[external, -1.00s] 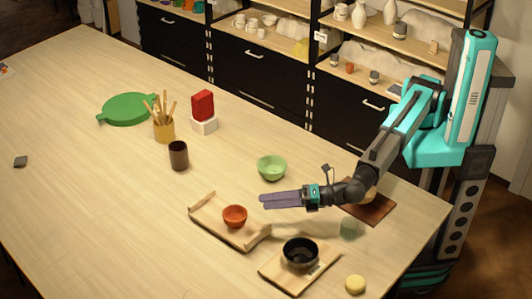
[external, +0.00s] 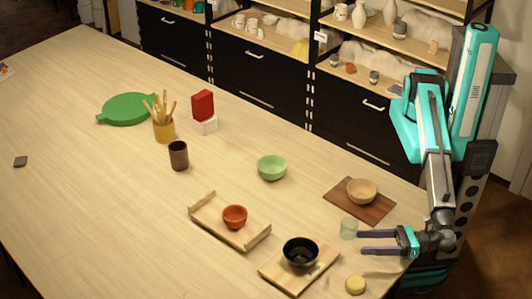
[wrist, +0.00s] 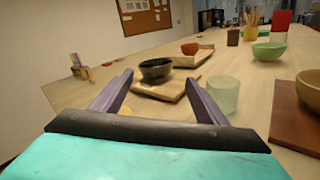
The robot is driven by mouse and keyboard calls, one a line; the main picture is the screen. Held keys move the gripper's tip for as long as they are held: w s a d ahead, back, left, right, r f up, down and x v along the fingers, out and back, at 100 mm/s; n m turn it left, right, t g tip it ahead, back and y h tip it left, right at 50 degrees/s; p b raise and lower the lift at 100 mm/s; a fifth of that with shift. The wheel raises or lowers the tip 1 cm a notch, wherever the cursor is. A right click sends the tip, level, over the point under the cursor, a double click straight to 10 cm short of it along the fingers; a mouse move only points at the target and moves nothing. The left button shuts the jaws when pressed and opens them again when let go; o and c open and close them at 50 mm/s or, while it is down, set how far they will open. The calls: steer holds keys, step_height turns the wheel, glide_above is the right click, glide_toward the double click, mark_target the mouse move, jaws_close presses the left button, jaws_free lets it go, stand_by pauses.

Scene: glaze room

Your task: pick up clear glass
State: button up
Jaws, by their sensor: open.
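The clear glass (external: 348,228) is a small, pale greenish see-through tumbler standing upright on the table near the right end. In the wrist view the glass (wrist: 223,94) stands just right of my right finger, beyond its tip. My gripper (external: 360,241) is open and empty, its two purple fingers spread and pointing left across the table. In the wrist view my gripper (wrist: 160,82) has its fingers apart with nothing between them close by. The glass is not between the fingers.
A black bowl (external: 300,251) sits on a wooden tray (external: 276,277) left of my gripper. A tan bowl (external: 361,190) sits on a brown board (external: 375,212) behind the glass. A yellow round object (external: 355,285) lies in front. A green bowl (external: 271,168) stands farther back.

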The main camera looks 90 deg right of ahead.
mark_target(342, 222)
steer(key=s+d+f+h+b, duration=0.1)
steer(key=s+d, duration=0.1)
steer(key=s+d+f+h+b, duration=0.1)
steer(key=s+d, duration=0.1)
steer(key=d, duration=0.1)
steer(key=s+d+f+g+h+b, duration=0.1)
steer(key=d+h, duration=0.1)
steer(key=d, duration=0.1)
steer(key=shift+s+d+f+n, duration=0.2)
steer(key=shift+s+f+n, duration=0.1)
steer(key=shift+s+f, duration=0.1)
steer(key=shift+p+x, duration=0.85)
steer(key=shift+x, duration=3.45)
steer(key=shift+w+r, duration=0.1)
steer(key=p+x, duration=0.2)
steer(key=x, duration=0.2)
steer(key=shift+d+r, duration=0.1)
steer(key=shift+r, duration=0.05)
steer(key=shift+w+d, duration=0.15)
steer(key=shift+w, duration=0.3)
